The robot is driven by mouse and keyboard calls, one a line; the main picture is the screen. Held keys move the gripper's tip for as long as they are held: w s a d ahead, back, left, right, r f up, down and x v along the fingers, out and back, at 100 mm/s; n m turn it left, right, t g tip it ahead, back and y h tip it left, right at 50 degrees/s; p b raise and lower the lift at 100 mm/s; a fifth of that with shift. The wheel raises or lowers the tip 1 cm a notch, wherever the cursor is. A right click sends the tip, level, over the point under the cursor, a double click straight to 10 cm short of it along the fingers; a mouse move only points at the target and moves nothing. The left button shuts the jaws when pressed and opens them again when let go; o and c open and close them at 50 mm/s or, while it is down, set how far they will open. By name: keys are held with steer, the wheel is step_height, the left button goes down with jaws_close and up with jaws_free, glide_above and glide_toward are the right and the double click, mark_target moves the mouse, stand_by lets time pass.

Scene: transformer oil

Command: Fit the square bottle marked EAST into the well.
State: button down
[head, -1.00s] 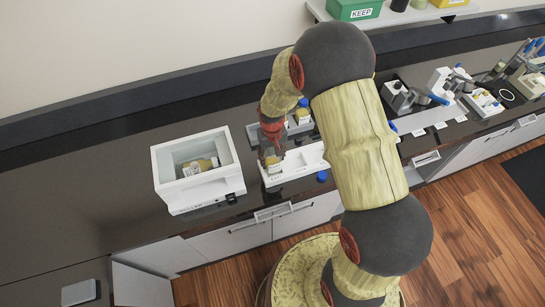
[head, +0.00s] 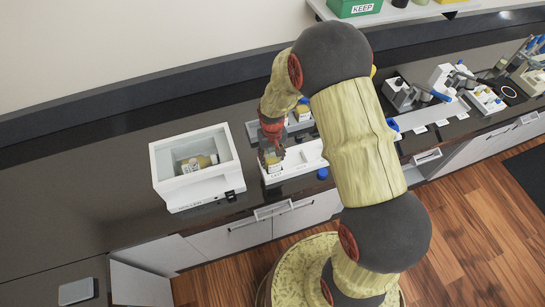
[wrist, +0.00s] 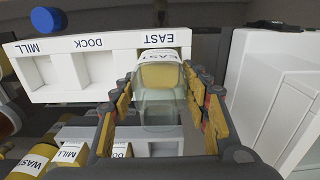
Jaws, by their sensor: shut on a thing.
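My gripper (head: 272,143) is over the left end of the white tray (head: 308,155). In the wrist view, my gripper (wrist: 161,88) is shut on a clear square bottle (wrist: 158,105) with yellow liquid and a white EAST label. The bottle also shows in the head view (head: 273,161). The tray (wrist: 70,82) has wells marked MILL, DOCK and EAST in the wrist view. The bottle is at the EAST end, overlapping that well. The bottle and fingers hide the well's inside, so I cannot tell how deep the bottle sits.
A white open-topped box (head: 165,170) stands left of the tray, with a yellow bottle (head: 197,163) lying inside. A grey rack (head: 254,131) is behind my gripper. A blue cap (head: 322,173) lies at the tray's front right. The counter left of the box is clear.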

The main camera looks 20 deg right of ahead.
steer(key=shift+f+b, duration=0.3)
steer(key=shift+f, duration=0.2)
steer(key=c, duration=0.9)
jaws_free()
step_height(320, 180, up, 12)
